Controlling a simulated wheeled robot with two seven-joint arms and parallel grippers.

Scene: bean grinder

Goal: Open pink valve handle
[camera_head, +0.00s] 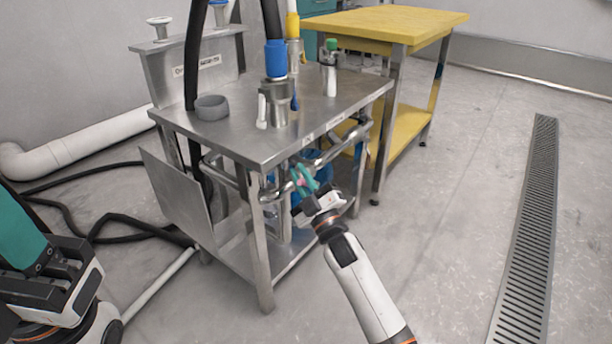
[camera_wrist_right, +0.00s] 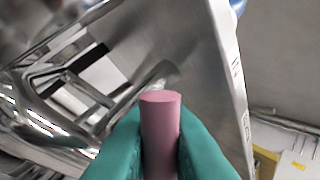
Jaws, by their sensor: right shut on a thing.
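The pink valve handle (camera_wrist_right: 160,135) is a smooth pink rod. In the right wrist view it stands between the two teal fingers of my right gripper (camera_wrist_right: 160,150), which is shut on it. In the head view my right gripper (camera_head: 301,180) is at the front side of the metal table, just below its top, among the bent steel pipes. The handle is mostly hidden by the fingers there. My left gripper (camera_head: 22,232) is at the lower left, away from the table. One teal finger shows and the picture edge cuts it off, so its opening is unclear.
The steel table (camera_head: 330,98) carries a grey cup (camera_head: 211,108), a blue hose coupling (camera_head: 276,60) and a green-capped fitting (camera_head: 331,68). Bent steel pipes (camera_head: 335,150) run below its top. A yellow table (camera_head: 400,24) stands behind. The floor at right is clear around a drain grate (camera_head: 530,220).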

